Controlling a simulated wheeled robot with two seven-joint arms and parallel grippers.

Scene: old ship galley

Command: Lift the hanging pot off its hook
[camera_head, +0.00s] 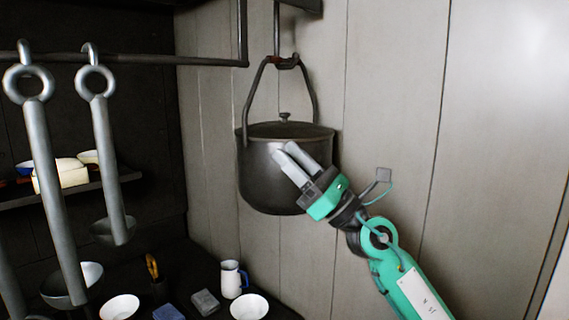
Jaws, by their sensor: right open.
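A dark metal pot (263,172) with a lid and a tall bail handle (313,92) hangs upright in the middle of the view. Its handle top sits at the lower end of a hook (277,30) that comes down from a dark bracket. My right gripper (285,157) reaches in from the lower right. Its two light fingers overlap the front of the pot in the picture, below the rim. It is open with nothing between the fingers. I cannot tell whether the fingers touch the pot. My left gripper is not in view.
Two large ladles (108,165) hang from a dark rail (150,59) at the left. A shelf (75,192) with bowls is behind them. Below, a dark counter holds white bowls (249,307), a white mug (232,280) and small blocks. The plank wall right of the pot is bare.

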